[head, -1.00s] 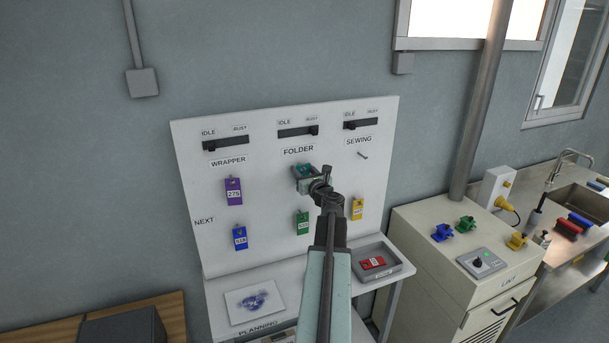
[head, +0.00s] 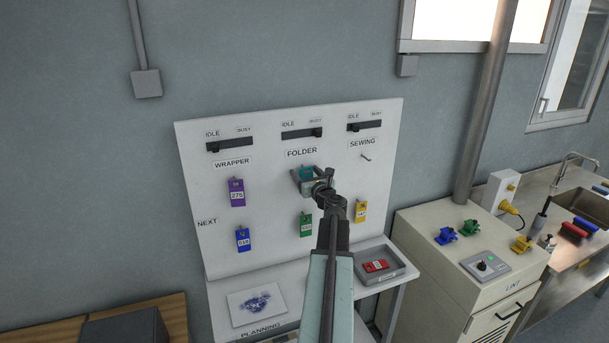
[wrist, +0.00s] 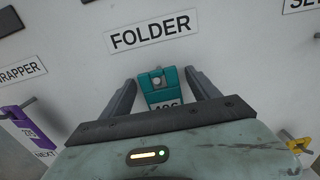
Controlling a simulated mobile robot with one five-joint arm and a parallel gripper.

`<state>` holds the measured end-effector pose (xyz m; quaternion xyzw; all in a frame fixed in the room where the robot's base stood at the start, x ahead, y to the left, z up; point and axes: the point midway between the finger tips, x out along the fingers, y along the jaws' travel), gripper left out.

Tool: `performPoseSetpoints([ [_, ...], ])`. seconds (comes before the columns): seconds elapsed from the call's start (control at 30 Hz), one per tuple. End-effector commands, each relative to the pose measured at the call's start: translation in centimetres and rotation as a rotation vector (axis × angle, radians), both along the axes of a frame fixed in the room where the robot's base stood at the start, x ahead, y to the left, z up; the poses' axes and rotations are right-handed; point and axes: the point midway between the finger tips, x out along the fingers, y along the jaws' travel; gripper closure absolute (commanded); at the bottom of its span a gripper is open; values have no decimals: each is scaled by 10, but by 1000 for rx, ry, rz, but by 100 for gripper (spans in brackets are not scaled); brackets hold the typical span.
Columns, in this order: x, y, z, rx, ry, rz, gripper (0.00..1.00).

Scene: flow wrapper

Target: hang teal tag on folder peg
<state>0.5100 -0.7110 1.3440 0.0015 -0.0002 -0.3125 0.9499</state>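The teal tag (wrist: 160,88) is upright against the white board, just below the FOLDER label (wrist: 150,29). Its printed number is partly cut off by my gripper body. A pale round peg end (wrist: 157,81) shows at the hole near the tag's top. My gripper (wrist: 162,78) has one finger on each side of the tag, with a narrow strip of board visible between each finger and the tag, so it looks open. In the head view the teal tag (head: 306,172) is partly hidden by my gripper (head: 310,178).
A purple tag (head: 236,192) hangs under WRAPPER. Blue (head: 242,239), green (head: 306,225) and yellow (head: 361,211) tags hang lower. The SEWING peg (head: 366,157) is bare. A red tag (head: 376,266) lies in the grey tray (head: 400,271) below right.

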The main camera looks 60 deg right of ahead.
Motion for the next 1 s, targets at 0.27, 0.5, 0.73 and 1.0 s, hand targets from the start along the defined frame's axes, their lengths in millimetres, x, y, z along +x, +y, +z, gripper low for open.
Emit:
performPoseSetpoints([
  [0.27, -8, 6, 0, 1, -1, -1, 30],
  [0.5, -43, 34, 0, 0, 0, -2, 30],
  [0.73, -63, 48, 0, 0, 0, -1, 30],
  [1.0, -63, 46, 0, 0, 0, -1, 30],
])
